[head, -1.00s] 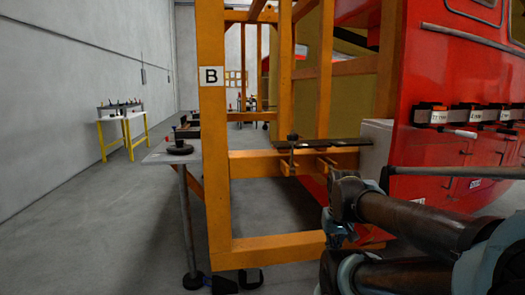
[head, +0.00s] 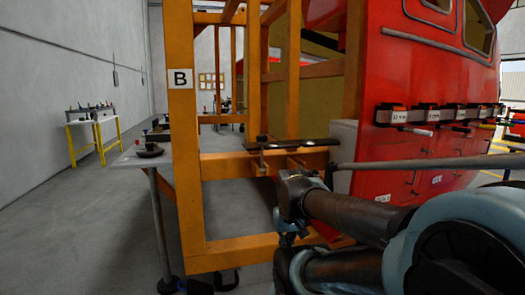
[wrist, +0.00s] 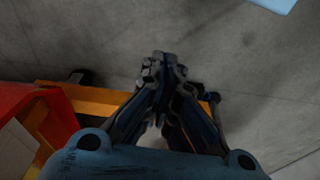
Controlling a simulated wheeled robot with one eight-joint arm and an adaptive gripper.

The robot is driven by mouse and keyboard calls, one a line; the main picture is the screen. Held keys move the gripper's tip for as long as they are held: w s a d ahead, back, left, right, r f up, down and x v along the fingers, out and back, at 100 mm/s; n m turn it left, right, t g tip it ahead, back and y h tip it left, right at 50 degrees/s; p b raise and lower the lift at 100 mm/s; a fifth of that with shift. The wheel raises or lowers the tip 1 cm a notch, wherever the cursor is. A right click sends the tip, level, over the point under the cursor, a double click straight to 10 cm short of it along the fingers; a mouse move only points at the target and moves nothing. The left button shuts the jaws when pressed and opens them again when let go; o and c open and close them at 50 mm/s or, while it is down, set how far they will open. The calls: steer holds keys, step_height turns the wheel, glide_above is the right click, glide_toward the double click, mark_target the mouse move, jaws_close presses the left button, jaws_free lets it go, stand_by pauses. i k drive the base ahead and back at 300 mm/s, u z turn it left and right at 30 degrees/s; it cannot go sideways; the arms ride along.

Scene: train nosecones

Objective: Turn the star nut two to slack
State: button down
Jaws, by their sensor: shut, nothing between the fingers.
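My gripper (wrist: 165,65) shows in the wrist view with its fingertips together and nothing between them. It is above the concrete floor beside the orange frame, apart from any nut. In the head view a dark round knob (head: 150,150) lies on the grey side plate at the left of the orange frame.
The orange frame (head: 183,130) with a "B" sign stands ahead, and the red nosecone (head: 415,75) is at right, with a row of labelled handles (head: 450,116). The grey side plate (head: 128,160) juts left on a post. Clear floor (head: 85,230) lies at left.

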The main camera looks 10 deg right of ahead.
mark_target(261, 140)
steer(key=z, duration=1.55)
steer(key=i, duration=0.4)
steer(key=u, duration=2.3)
